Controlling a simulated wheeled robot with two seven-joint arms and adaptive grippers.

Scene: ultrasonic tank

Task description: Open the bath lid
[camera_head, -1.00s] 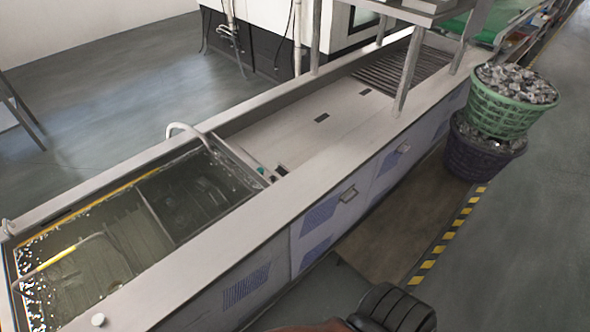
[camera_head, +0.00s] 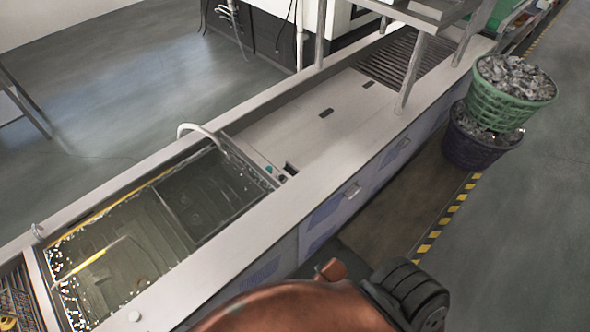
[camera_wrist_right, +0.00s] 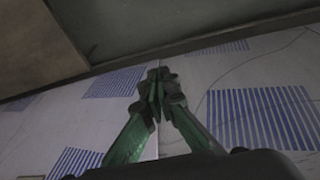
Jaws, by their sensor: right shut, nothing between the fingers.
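The bath (camera_head: 160,225) is the long tank at left in the head view, with greenish, bubbly liquid showing inside. A curved white pipe (camera_head: 200,130) rises at its far end. Beyond it lies a flat pale panel (camera_head: 345,95) with two small dark slots; I cannot tell whether this is the lid. My right gripper (camera_wrist_right: 157,82) is shut and empty in the right wrist view, in front of the cabinet front with blue vent grilles (camera_wrist_right: 262,118). The head view does not show its fingers. My left gripper is not in view.
The line's pale front ledge (camera_head: 270,205) runs diagonally between my right arm and the bath. Stacked green (camera_head: 510,95) and dark purple (camera_head: 478,145) baskets of scrap stand at right. A metal frame (camera_head: 413,60) stands over the far end.

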